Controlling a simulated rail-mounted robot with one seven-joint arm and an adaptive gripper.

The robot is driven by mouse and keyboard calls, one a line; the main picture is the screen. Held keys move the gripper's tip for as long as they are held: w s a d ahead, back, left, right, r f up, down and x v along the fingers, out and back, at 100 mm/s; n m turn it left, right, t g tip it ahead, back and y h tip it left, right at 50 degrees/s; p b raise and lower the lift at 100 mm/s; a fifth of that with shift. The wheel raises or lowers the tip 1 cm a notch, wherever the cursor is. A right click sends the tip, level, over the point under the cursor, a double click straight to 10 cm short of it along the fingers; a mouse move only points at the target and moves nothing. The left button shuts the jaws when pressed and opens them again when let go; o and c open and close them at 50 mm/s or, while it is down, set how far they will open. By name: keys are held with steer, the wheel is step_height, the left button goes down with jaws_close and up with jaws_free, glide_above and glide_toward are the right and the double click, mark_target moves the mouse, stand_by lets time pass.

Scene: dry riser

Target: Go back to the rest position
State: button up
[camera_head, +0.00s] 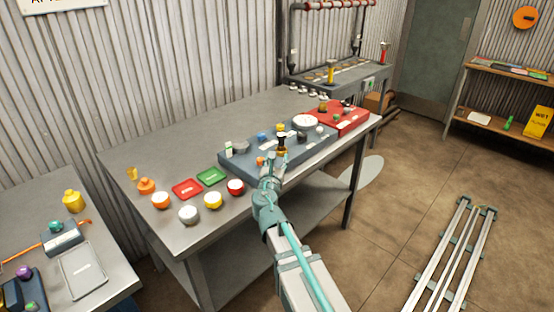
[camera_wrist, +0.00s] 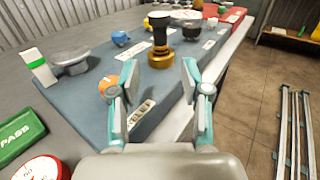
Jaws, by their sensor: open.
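My gripper (camera_head: 272,168) is at the front edge of the blue-grey mat (camera_head: 262,170) on the metal workbench (camera_head: 140,160). In the wrist view my gripper (camera_wrist: 160,88) has its two fingers well apart with nothing between them. A brass fitting with a black top (camera_wrist: 160,45) stands upright on the mat just beyond the fingertips. An orange piece (camera_wrist: 108,86) lies on the mat beside the left finger.
A red mat (camera_head: 345,120) lies at the bench's right end. Rails (camera_head: 455,255) are on the floor, with open floor around them.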

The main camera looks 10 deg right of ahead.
steer(key=shift+s+d+m, duration=0.1)
steer(key=shift+d+m, duration=0.1)
steer(key=shift+m, duration=0.5)
steer(key=s+d+f+m+g, duration=0.2)
steer(key=s+f+m+g, duration=0.35)
steer(key=f, duration=0.55)
steer(key=s+d+f+m+g+p, duration=0.1)
steer(key=s+d+f+m+g, duration=0.15)
steer(key=s+f+m, duration=0.6)
steer(key=s+d+f+m+g, duration=0.2)
steer(key=s+f+m+g, duration=0.45)
steer(key=f, duration=0.75)
steer(key=s+a+f+m+g+y, duration=0.1)
steer(key=s+f, duration=0.5)
steer(key=s, duration=0.6)
steer(key=s+a+f+m+g+y+p, duration=0.1)
steer(key=s+f+m+g, duration=0.4)
steer(key=s, duration=0.7)
steer(key=s+a+f+m+g+y+p, duration=0.1)
steer(key=s+f+m+g+y, duration=0.2)
steer(key=s+f, duration=0.4)
steer(key=s+m, duration=0.1)
steer(key=s, duration=0.4)
steer(key=shift+a+f+y, duration=0.15)
steer(key=shift+f+y, duration=0.15)
